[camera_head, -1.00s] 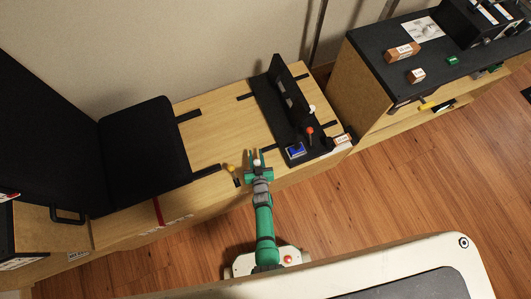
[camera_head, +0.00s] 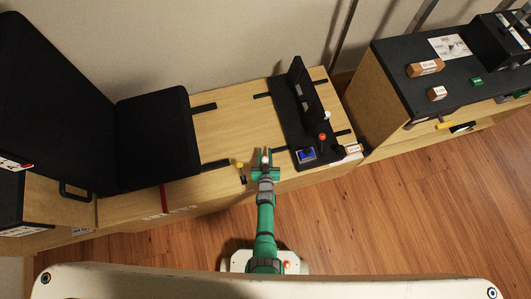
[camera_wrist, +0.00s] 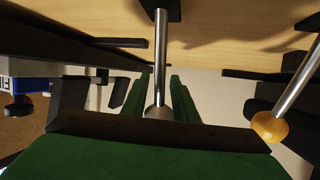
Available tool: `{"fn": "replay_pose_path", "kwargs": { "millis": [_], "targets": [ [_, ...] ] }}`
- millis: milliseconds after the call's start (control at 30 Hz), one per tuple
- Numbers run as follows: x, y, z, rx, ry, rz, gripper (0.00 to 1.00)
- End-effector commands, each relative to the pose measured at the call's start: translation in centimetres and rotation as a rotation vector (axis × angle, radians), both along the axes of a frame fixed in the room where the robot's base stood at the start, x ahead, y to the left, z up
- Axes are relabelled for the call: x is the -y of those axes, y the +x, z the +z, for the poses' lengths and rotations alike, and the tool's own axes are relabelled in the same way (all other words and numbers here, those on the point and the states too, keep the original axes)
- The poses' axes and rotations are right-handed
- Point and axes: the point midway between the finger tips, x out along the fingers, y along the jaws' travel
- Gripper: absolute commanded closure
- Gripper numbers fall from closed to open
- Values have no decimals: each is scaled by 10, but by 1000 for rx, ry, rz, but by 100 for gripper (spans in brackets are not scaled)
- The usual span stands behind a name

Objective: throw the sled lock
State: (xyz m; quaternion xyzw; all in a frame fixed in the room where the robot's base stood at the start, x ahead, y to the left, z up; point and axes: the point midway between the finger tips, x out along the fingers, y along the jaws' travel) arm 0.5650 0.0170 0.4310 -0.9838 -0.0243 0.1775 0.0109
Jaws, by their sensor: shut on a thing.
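My gripper (camera_head: 265,154) is at the front edge of the wooden bench. Its green fingers are closed around a lever with a pale round knob (camera_head: 265,160). In the wrist view the lever's metal rod (camera_wrist: 161,62) runs between the fingers (camera_wrist: 155,98) to a dark base. A second lever, with a yellow knob (camera_head: 240,165), stands just left of my gripper. In the wrist view this yellow knob (camera_wrist: 269,127) is at the right, apart from the fingers. No readable label shows which lever is the sled lock.
A black seat (camera_head: 152,135) is to the left. A black panel (camera_head: 293,120) with a red-knobbed lever (camera_head: 322,138) and a blue switch box (camera_head: 306,154) stands to the right. A further cabinet (camera_head: 385,100) holds small labelled blocks. Wooden floor (camera_head: 400,220) lies in front.

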Motion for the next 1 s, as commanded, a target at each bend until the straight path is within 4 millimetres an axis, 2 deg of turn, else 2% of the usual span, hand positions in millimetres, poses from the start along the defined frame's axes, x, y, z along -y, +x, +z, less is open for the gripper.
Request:
{"fn": "replay_pose_path", "kwargs": {
  "millis": [33, 933, 967, 1000],
  "targets": [
    [-2, -10, -10, -24, 1, 2, 100],
    [-2, -10, -10, -24, 1, 2, 100],
    [-2, -10, -10, -24, 0, 3, 69],
    [-2, -10, -10, -23, 1, 2, 59]
  ]
}}
